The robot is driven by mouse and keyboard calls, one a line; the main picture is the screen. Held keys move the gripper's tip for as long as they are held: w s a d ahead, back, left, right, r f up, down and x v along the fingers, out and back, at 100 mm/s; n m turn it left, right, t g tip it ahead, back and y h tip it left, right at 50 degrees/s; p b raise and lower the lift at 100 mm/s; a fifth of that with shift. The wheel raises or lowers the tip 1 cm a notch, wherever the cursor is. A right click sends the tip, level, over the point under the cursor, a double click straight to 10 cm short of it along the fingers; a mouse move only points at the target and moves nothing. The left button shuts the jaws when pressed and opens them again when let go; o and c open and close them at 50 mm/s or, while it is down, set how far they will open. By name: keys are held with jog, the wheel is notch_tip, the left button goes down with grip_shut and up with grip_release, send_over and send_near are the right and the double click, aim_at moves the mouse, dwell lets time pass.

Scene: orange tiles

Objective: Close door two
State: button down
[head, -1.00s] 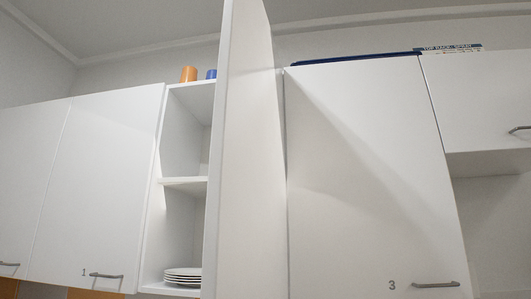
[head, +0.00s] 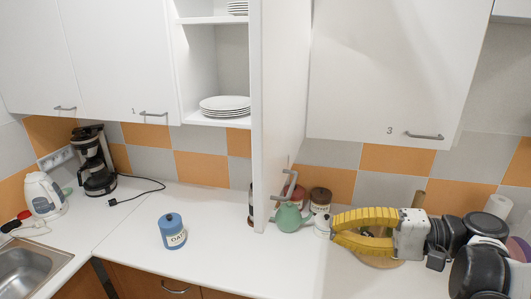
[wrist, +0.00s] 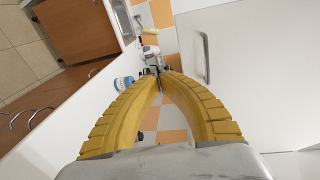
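Door two (head: 283,90) is the tall white cabinet door standing open, seen nearly edge-on in the head view, jutting toward me beside the open shelves. Its grey handle (head: 289,185) is near its lower end. In the wrist view a large white panel, apparently door two (wrist: 255,90), fills the right side, with a grey handle (wrist: 207,58). My gripper (head: 333,230) has yellow ridged fingers and is to the right of the door, apart from it, above the counter. Its fingertips (wrist: 161,74) come together with nothing visible between them.
Open shelves (head: 215,60) hold stacked plates (head: 226,106). Closed door three (head: 390,70) is to the right. On the counter (head: 215,262) are a blue jar (head: 172,232), a green pot (head: 288,217), small jars (head: 320,200), a coffee maker (head: 93,160) and a kettle (head: 44,194).

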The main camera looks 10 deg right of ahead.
aim_at(275, 203)
notch_tip(275, 203, up, 4)
jog(key=s+d+y+p, duration=0.1)
jog(key=s+d, duration=0.1)
jog(key=d, duration=0.1)
jog(key=shift+n+y, duration=0.3)
jog(key=x, duration=1.4)
jog(key=shift+w+r+p, duration=0.1)
jog(key=shift+w+p, duration=0.2)
jog(key=shift+p, duration=0.1)
jog(key=shift+a, duration=0.1)
jog(key=shift+w+a+t, duration=0.1)
jog(key=shift+w+t, duration=0.05)
jog(key=shift+t, duration=0.15)
